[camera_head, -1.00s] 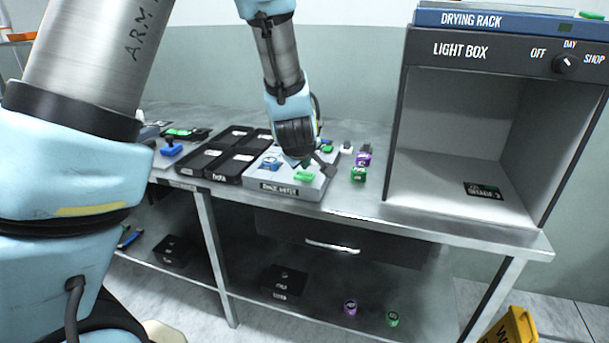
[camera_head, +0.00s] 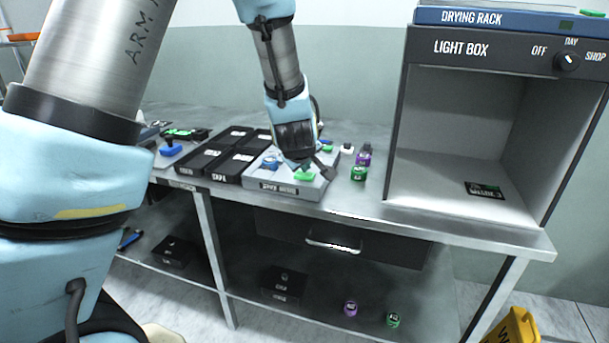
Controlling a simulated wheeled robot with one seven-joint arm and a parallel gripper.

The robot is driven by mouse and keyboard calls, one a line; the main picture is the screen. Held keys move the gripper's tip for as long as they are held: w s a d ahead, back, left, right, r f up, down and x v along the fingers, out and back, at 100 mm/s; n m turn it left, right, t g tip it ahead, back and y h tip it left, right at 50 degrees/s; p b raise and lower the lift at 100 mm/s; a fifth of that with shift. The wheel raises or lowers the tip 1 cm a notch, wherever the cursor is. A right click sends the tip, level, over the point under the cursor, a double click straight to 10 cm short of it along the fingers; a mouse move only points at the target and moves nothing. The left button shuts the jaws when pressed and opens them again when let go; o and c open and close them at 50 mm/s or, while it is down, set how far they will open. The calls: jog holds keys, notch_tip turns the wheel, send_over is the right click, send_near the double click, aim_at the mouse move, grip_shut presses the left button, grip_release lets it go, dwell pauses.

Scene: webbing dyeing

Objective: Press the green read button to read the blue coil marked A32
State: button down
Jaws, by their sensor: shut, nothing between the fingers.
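A grey reader box (camera_head: 285,187) with a label on its front sits on the bench. A green button (camera_head: 304,175) is on its top, toward the front right. A blue coil (camera_head: 271,163) rests on the box top, behind and left of the button; its marking is too small to read. My gripper (camera_head: 309,167) is shut and empty, pointing down just above or at the green button. I cannot tell whether it touches the button. The gripper hides part of the box's back right.
Black trays (camera_head: 222,163) stand left of the box. Green (camera_head: 358,173) and purple (camera_head: 364,156) coils stand to its right. The light box (camera_head: 395,190) is farther right. A blue item (camera_head: 171,148) lies at the left. The bench front between box and light box is clear.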

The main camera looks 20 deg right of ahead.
aim_at(305, 176)
jog(key=shift+f+b, duration=0.3)
jog(key=shift+f, duration=0.15)
jog(key=shift+r, duration=0.1)
dwell(0.5)
jog(key=shift+r+p, duration=0.75)
jog(key=shift+r, duration=0.05)
jog(key=shift+r, duration=0.15)
notch_tip(305, 176, up, 5)
jog(key=p, duration=0.4)
dwell(0.4)
